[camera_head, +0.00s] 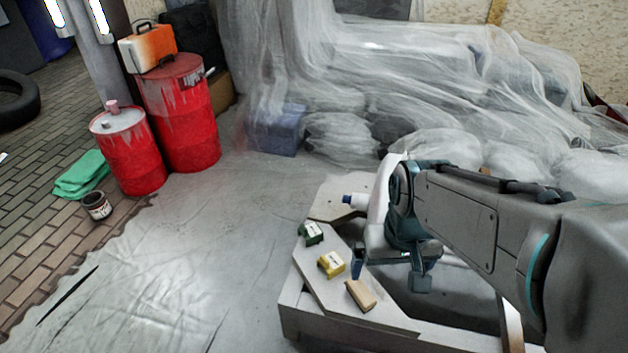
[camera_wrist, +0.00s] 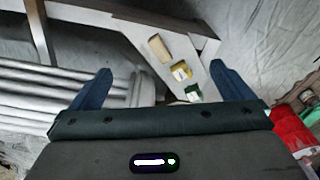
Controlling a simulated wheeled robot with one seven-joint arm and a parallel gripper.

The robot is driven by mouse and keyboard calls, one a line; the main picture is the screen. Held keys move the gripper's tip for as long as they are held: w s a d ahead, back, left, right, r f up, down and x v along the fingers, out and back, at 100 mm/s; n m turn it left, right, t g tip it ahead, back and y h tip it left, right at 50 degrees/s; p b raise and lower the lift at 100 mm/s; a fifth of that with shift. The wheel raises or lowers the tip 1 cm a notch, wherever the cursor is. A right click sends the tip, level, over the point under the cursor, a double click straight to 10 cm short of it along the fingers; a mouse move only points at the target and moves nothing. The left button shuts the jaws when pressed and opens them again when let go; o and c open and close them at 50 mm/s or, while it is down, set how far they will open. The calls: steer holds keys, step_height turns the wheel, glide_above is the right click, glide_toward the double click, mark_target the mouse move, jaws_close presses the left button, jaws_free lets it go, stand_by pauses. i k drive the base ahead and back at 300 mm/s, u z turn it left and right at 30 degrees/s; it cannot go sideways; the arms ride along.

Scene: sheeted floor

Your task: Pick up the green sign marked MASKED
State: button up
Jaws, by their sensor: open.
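The green sign (camera_head: 311,232) is a small block with a pale label, sitting on the grey board of a low stand. In the wrist view the green sign (camera_wrist: 193,92) shows between my fingers, nearer the right one; its lettering is too small to read. A yellow block with a pale label (camera_head: 331,264) and a plain tan block (camera_head: 360,295) lie in a row with it; they also show in the wrist view. My gripper (camera_head: 391,272) is open and empty, to the right of the green sign and apart from it.
Red drums (camera_head: 180,115) stand at the back left. Sheeted heaps (camera_head: 430,90) fill the back. The sheeted floor left of the stand is clear.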

mark_target(312, 234)
steer(key=z, duration=3.15)
steer(key=k, duration=2.2)
steer(key=u, duration=1.8)
steer(key=i, duration=1)
